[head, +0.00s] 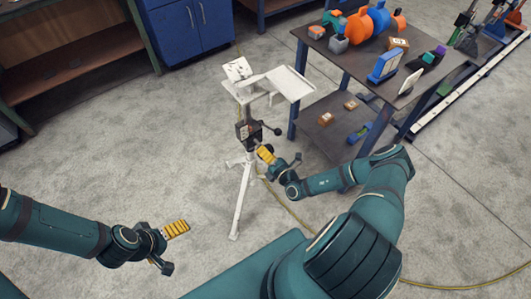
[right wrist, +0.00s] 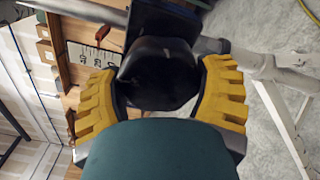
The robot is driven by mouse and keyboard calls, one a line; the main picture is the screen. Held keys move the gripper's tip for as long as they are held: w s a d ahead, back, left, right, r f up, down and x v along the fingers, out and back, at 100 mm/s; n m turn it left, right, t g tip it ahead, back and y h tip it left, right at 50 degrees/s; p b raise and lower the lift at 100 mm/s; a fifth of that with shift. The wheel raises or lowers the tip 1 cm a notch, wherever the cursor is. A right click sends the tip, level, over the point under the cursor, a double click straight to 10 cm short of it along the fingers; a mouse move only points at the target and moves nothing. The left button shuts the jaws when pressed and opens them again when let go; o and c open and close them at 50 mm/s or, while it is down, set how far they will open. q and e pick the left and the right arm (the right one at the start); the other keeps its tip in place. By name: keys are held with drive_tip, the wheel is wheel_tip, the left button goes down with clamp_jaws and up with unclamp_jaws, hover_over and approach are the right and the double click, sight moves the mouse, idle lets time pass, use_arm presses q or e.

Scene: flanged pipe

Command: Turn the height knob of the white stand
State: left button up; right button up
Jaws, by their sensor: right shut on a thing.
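The white stand (head: 246,185) is upright on the floor, with a tilted white top and a dark collar (head: 243,131) on its column. A black knob (head: 277,131) sticks out to the right of the collar. My right gripper (head: 281,160) is right of the column, just below that knob. In the right wrist view its yellow fingers are shut on a black knob (right wrist: 158,72), one on each side. The head view does not show clearly which knob is held. My left gripper (head: 170,247) is open and empty, low at the left and apart from the stand.
A dark workbench (head: 340,60) with tools and coloured parts stands behind and right of the stand. Blue cabinets (head: 187,28) are at the back left. A yellow cable (head: 290,212) runs across the floor. The floor left of the stand is clear.

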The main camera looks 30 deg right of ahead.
drive_tip(key=m, duration=0.4)
drive_tip(key=shift+m+b, duration=0.6)
drive_tip(key=shift+m, duration=1.6)
drive_tip(key=o, duration=1.1)
drive_tip(key=shift+r, duration=0.1)
drive_tip(key=shift+o, duration=0.2)
drive_tip(key=s, duration=1.2)
drive_tip(key=shift+d, duration=0.45)
